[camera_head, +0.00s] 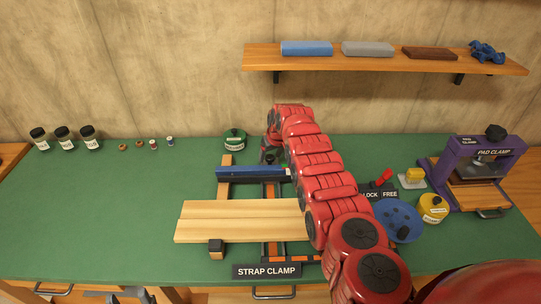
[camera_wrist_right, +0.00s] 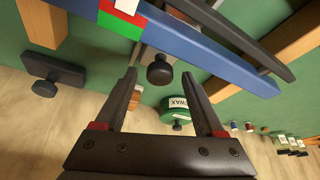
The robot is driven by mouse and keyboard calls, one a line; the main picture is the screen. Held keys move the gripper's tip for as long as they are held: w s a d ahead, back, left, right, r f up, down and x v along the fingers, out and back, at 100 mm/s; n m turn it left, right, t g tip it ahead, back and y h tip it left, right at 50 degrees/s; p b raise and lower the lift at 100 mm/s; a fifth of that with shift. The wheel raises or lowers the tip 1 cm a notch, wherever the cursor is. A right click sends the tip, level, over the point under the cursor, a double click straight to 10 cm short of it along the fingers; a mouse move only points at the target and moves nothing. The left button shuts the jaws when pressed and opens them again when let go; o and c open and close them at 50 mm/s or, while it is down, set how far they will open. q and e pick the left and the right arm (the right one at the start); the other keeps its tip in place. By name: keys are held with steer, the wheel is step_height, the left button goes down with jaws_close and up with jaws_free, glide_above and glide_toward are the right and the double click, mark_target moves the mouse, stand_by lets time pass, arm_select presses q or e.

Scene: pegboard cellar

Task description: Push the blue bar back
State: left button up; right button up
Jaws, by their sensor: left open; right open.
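The blue bar (camera_head: 238,173) lies across the strap clamp's rails, behind pale wooden boards (camera_head: 235,220), in the head view. In the right wrist view the blue bar (camera_wrist_right: 195,45) crosses the top, with white, red and green patches. My right arm reaches over the clamp from the lower right. My right gripper (camera_wrist_right: 160,74) is open and empty, on the bar's wall side; whether its fingertips touch the bar, I cannot tell. A black knob (camera_wrist_right: 159,72) shows between its fingers. My left gripper (camera_head: 118,296) is open at the bottom edge, partly cut off, away from the clamp.
A green wax tin (camera_head: 234,142) stands behind the bar, near the right gripper. The pad clamp (camera_head: 490,165), a blue disc (camera_head: 398,222) and a yellow tin (camera_head: 433,208) stand at right. Jars (camera_head: 64,138) stand at back left. The left mat area is clear.

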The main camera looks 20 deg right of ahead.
steer(key=shift+s+r+p, duration=0.1)
steer(key=shift+r+p, duration=0.55)
steer(key=shift+p, duration=0.15)
steer(key=shift+s+d+r+p, duration=0.1)
steer(key=shift+s+r+p, duration=0.25)
steer(key=shift+r+p, duration=0.35)
steer(key=p+v, duration=0.2)
steer(key=v, duration=1.2)
steer(key=shift+s+r, duration=0.15)
steer(key=shift+s, duration=0.1)
